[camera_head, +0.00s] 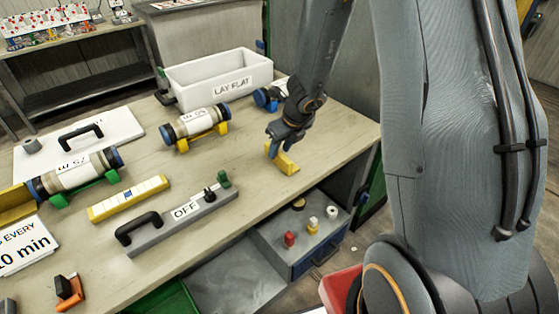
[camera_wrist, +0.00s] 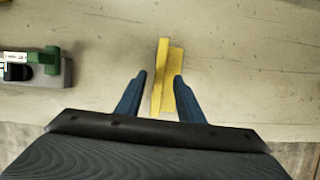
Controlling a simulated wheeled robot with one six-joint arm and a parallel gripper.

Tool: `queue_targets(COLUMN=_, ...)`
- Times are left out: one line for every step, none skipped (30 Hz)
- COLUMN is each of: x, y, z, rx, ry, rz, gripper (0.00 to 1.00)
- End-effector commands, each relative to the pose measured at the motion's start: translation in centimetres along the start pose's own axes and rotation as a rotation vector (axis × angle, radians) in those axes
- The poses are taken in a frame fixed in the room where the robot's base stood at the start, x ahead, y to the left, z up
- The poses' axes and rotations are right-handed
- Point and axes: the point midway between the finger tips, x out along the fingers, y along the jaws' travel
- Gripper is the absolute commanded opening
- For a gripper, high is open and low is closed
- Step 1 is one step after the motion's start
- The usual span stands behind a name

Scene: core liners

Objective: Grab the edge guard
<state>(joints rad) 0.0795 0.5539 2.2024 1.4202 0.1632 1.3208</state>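The edge guard looks to be the short yellow angled piece (camera_head: 287,165) on the table near its right edge. In the wrist view the yellow piece (camera_wrist: 166,75) runs lengthwise between the two blue fingers and shows an upright wall along its length. My gripper (camera_head: 271,150) is low over the table at this piece. In the wrist view my gripper (camera_wrist: 150,88) is open, with a finger on each side. The left finger stands apart from it; the right finger is close to it or touching, I cannot tell which. The fingers hide part of it in the head view.
A grey bar with a black handle and an OFF label (camera_head: 178,222) lies left of my gripper. A core liner on yellow supports (camera_head: 196,124) and a white LAY FLAT bin (camera_head: 218,80) stand behind. An open drawer (camera_head: 301,228) sits below the table's front edge.

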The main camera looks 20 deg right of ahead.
Motion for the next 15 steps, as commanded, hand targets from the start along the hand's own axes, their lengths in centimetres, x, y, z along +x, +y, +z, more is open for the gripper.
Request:
queue_targets(x=1.2, y=0.1, z=-0.1, rx=0.000, ry=0.003, rz=0.001, gripper=0.34)
queue_targets(x=1.6, y=0.1, z=-0.1, rx=0.001, ry=0.003, rz=0.001, gripper=0.34)
queue_targets(x=2.2, y=0.1, z=-0.1, rx=0.000, ry=0.002, rz=0.001, gripper=0.34)
queue_targets(x=2.5, y=0.1, z=-0.1, rx=0.000, ry=0.002, rz=0.001, gripper=0.34)
queue_targets(x=2.8, y=0.1, z=-0.1, rx=0.000, ry=0.002, rz=0.001, gripper=0.34)
queue_targets(x=3.1, y=0.1, z=-0.1, rx=0.000, ry=0.002, rz=0.001, gripper=0.34)
queue_targets(x=3.3, y=0.1, z=-0.1, rx=-0.001, ry=0.002, rz=0.001, gripper=0.34)
queue_targets(x=3.4, y=0.1, z=-0.1, rx=-0.002, ry=0.002, rz=0.000, gripper=0.34)
queue_targets(x=3.5, y=0.1, z=0.0, rx=-0.001, ry=0.001, rz=0.000, gripper=0.34)
queue_targets(x=3.5, y=0.1, z=0.0, rx=-0.001, ry=0.001, rz=0.000, gripper=0.34)
queue_targets(x=3.5, y=0.1, z=0.0, rx=-0.001, ry=0.001, rz=0.000, gripper=0.34)
queue_targets(x=3.4, y=0.1, z=0.0, rx=-0.001, ry=0.001, rz=0.000, gripper=0.34)
queue_targets(x=3.4, y=0.1, z=0.0, rx=-0.001, ry=0.001, rz=0.000, gripper=0.34)
queue_targets(x=3.4, y=0.1, z=0.0, rx=-0.002, ry=0.001, rz=0.000, gripper=0.34)
queue_targets(x=3.4, y=0.1, z=0.0, rx=-0.002, ry=0.001, rz=0.000, gripper=0.34)
